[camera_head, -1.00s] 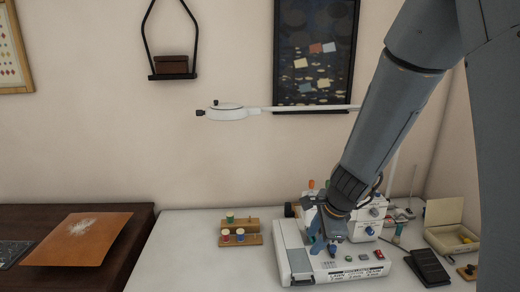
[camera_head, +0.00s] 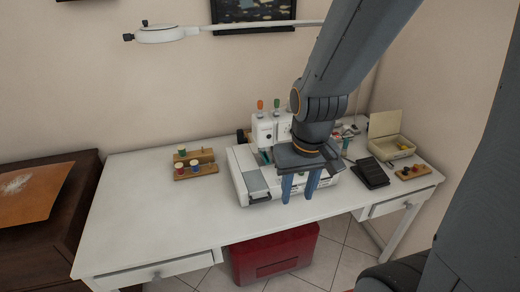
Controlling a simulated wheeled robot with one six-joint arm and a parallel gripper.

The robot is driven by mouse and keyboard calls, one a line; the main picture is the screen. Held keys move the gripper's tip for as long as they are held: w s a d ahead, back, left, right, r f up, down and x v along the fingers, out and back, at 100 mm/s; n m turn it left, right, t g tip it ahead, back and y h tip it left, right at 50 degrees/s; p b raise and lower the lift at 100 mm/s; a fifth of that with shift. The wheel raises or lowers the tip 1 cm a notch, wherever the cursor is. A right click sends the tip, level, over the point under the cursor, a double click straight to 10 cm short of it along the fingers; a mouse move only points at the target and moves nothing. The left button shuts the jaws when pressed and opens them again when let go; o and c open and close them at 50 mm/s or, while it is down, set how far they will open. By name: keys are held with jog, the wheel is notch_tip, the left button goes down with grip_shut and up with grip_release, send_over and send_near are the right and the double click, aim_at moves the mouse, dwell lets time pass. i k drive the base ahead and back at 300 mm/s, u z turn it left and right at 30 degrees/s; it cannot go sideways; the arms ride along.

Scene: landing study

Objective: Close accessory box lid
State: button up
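The accessory box (camera_head: 391,149) is a cream box at the back right of the white table, seen in the head view. Its lid (camera_head: 384,124) stands up open at the back edge, and small yellowish items show inside. My gripper (camera_head: 299,198) points down in front of the white sewing machine, left of the box and well apart from it. Its two blue fingers are spread with nothing between them. My arm hides part of the sewing machine.
The sewing machine (camera_head: 243,172) stands mid-table. A black pedal (camera_head: 371,173) and a wooden block with knobs (camera_head: 413,172) lie near the box. A spool rack (camera_head: 196,172) stands left. A white lamp arm (camera_head: 230,29) crosses above. A red bin (camera_head: 274,258) is under the table.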

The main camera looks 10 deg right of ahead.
aim_at(382, 125)
jog(key=z, duration=1.45)
jog(key=i, duration=1.1)
jog(key=u, duration=0.1)
